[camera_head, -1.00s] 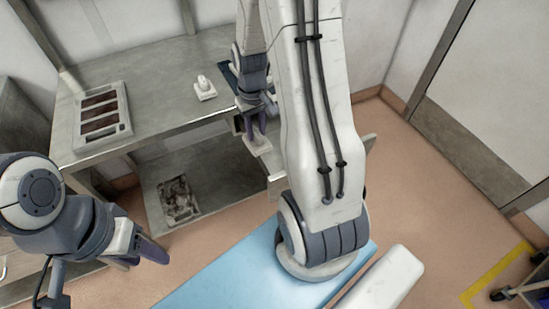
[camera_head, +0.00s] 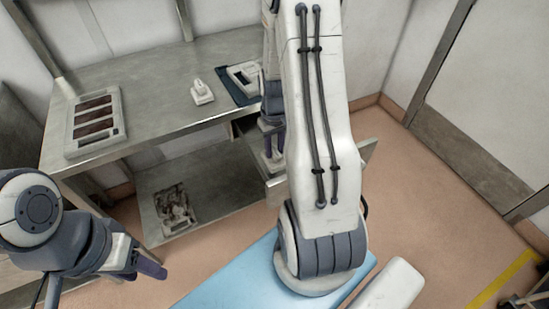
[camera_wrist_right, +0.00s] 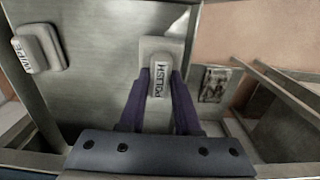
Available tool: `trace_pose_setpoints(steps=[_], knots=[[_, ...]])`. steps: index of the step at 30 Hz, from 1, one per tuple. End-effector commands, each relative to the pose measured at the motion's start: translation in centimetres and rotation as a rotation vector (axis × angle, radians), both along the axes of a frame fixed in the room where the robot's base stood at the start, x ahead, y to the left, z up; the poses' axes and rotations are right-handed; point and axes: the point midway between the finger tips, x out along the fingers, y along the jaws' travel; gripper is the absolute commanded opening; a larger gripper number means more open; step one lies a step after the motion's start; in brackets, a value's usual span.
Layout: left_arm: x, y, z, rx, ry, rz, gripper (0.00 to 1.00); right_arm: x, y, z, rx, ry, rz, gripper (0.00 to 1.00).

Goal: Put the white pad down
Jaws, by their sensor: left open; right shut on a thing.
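The white pad (camera_wrist_right: 160,80), with POLISH on its grip, sits between the dark fingers of my right gripper (camera_wrist_right: 157,98) in the right wrist view. In the head view the right gripper (camera_head: 271,138) holds it low, in front of the bench edge by a drawer-like part; my arm hides some of this. I cannot tell whether the pad touches a surface. A second white pad marked WIPE (camera_wrist_right: 38,48) lies at the left of the wrist view, apart from the gripper. My left gripper (camera_head: 148,266) is open and empty, away from the bench.
The grey bench (camera_head: 150,95) carries a tray with dark slots (camera_head: 95,120), a white handled pad (camera_head: 202,92) and a white frame on a dark blue mat (camera_head: 228,84). A metal mould part (camera_head: 176,210) is on the lower shelf.

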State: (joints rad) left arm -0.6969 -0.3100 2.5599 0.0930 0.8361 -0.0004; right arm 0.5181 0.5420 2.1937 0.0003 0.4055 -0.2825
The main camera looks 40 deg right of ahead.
Motion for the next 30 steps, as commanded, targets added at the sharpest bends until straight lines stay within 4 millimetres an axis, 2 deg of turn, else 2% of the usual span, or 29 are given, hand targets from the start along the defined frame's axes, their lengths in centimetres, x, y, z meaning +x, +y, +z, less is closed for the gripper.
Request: trace_pose_setpoints(steps=[6, 8, 20, 21, 23, 24, 30], knots=[[0.0, 0.0, 0.0, 0.0, 0.0, 0.0, 0.5, -0.1, 0.1, -3.3, 0.002, 0.005, 0.0, 0.0], [0.0, 0.0, 0.0, 0.0, 0.0, 0.0, 0.5, 0.0, 0.0, -3.8, 0.001, 0.002, 0.0, 0.0], [0.0, 0.0, -0.3, 0.0, 0.0, 0.0, 0.5, 0.0, 0.0, -4.4, 0.0, 0.0, 0.0, 0.0], [0.0, 0.0, -0.3, 0.0, 0.0, 0.0, 0.5, 0.0, 0.0, -4.4, 0.0, 0.0, 0.0, 0.35], [0.0, 0.0, -0.2, 0.0, 0.0, 0.0, 0.5, 0.0, 0.0, -4.3, 0.0, 0.0, 0.0, 0.58], [0.0, 0.0, -0.2, 0.0, 0.0, 0.0, 0.5, 0.0, 0.0, -4.3, 0.0, 0.0, 0.0, 0.62], [0.0, 0.0, -0.2, 0.0, 0.0, 0.0, 0.5, 0.0, 0.0, -4.3, 0.0, 0.0, 0.0, 0.62]])
